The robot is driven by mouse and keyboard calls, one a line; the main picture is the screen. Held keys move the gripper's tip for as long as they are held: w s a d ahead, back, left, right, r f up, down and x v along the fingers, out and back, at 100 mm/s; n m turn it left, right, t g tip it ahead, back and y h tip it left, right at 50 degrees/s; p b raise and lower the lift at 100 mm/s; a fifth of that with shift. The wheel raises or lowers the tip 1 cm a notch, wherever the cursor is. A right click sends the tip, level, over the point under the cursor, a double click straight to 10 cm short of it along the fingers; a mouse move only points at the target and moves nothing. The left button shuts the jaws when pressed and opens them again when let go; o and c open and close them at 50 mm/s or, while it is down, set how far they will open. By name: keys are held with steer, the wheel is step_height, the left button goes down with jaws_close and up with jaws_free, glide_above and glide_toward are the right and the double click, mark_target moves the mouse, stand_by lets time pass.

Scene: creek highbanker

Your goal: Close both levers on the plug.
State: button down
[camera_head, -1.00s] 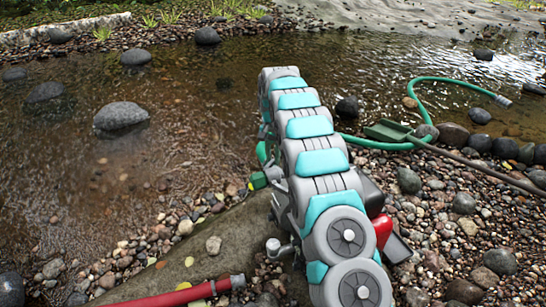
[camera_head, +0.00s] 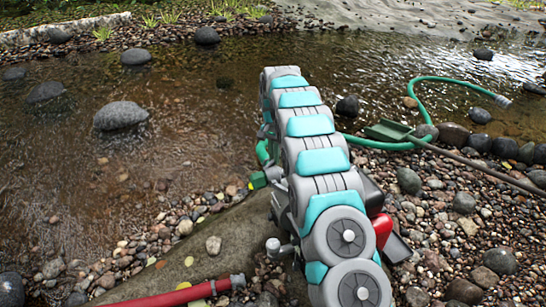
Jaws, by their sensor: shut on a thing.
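My grey and teal arm crosses the middle of the view and hides what lies behind it. My gripper does not show. No plug with two levers can be made out clearly. A red hose (camera_head: 165,298) at the bottom left ends in a dark grey coupling (camera_head: 237,282) on the flat rock. Just right of it, a small metal fitting (camera_head: 274,244) sticks out from beside my arm; I cannot tell whether it is a lever. A green fitting (camera_head: 258,180) shows at the left edge of my arm, near a green hose (camera_head: 262,151).
A red-and-black object (camera_head: 382,230) shows partly behind my arm. Shallow creek water with stones (camera_head: 120,115) lies left and behind. Gravel covers the right.

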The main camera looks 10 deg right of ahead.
steer(key=shift+s+d+m+b, duration=0.15)
steer(key=shift+s+d+m, duration=0.15)
steer(key=shift+m, duration=0.65)
steer(key=shift+s+d+m+b, duration=0.15)
steer(key=shift+s+m, duration=0.3)
steer(key=shift+m, duration=0.55)
steer(key=shift+s+d+m+b, duration=0.1)
steer(key=shift+s+d+m, duration=0.2)
steer(key=shift+m, duration=0.65)
steer(key=shift+s, duration=0.1)
steer(key=c, duration=0.9)
jaws_free()
